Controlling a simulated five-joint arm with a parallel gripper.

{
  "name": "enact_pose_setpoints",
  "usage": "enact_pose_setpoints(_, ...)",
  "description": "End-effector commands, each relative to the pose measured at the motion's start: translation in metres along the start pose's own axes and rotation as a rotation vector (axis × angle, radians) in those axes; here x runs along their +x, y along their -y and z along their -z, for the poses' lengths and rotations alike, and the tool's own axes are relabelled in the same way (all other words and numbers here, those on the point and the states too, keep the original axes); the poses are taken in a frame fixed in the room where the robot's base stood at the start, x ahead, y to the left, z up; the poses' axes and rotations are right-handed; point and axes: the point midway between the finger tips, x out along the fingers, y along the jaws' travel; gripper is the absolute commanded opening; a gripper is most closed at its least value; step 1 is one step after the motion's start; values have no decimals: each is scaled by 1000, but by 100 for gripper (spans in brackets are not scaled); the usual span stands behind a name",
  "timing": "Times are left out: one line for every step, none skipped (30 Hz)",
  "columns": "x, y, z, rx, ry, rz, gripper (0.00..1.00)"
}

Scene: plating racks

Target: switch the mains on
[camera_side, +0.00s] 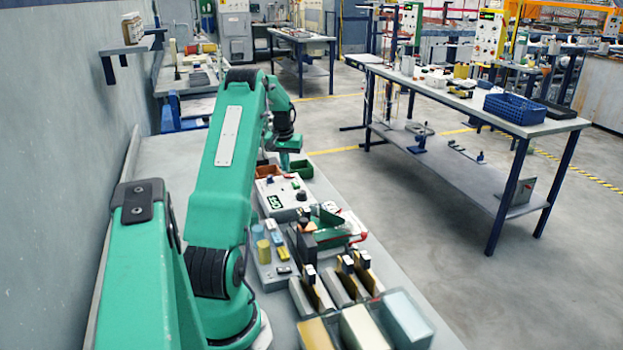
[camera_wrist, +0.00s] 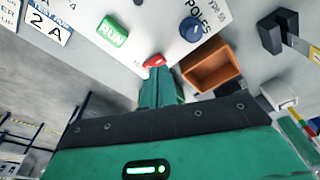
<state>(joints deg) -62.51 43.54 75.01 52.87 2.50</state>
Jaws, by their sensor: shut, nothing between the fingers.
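A pale control box (camera_side: 285,212) stands on the bench, with a green RUN plate and knobs on top. In the wrist view its pale top (camera_wrist: 160,25) carries the green RUN plate (camera_wrist: 112,31), a blue knob (camera_wrist: 190,27) by the word POLES, and a small red switch (camera_wrist: 155,61). The red switch lies just beyond my fingertips; I cannot tell whether they touch it, nor which way it is set. My green gripper (camera_wrist: 160,78) is shut and empty. In the side view my gripper (camera_side: 288,163) is over the far end of the box.
An orange bin (camera_wrist: 212,66) is right beside my fingers in the wrist view. A green bin (camera_side: 302,169) stands beyond the box in the side view. Racks, blocks and tanks (camera_side: 362,330) crowd the near bench. The left of the bench (camera_side: 165,165) is clear.

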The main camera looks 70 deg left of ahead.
Motion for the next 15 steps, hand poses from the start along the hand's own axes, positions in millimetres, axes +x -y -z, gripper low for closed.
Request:
enact_pose_setpoints(0,0,0,0,0,0,0)
enact_pose_setpoints(0,0,0,0,0,0,0)
enact_pose_setpoints(1,0,0,0,0,0,0)
enact_pose_setpoints(1,0,0,0,0,0,0)
enact_pose_setpoints(1,0,0,0,0,0,0)
enact_pose_setpoints(1,0,0,0,0,0,0)
enact_pose_setpoints(2,0,0,0,0,0,0)
enact_pose_setpoints(2,0,0,0,0,0,0)
enact_pose_setpoints(2,0,0,0,0,0,0)
enact_pose_setpoints(3,0,0,0,0,0,0)
enact_pose_setpoints(3,0,0,0,0,0,0)
enact_pose_setpoints(4,0,0,0,0,0,0)
enact_pose_setpoints(4,0,0,0,0,0,0)
enact_pose_setpoints(4,0,-1,0,0,0,0)
enact_pose_setpoints(5,0,-1,0,0,0,0)
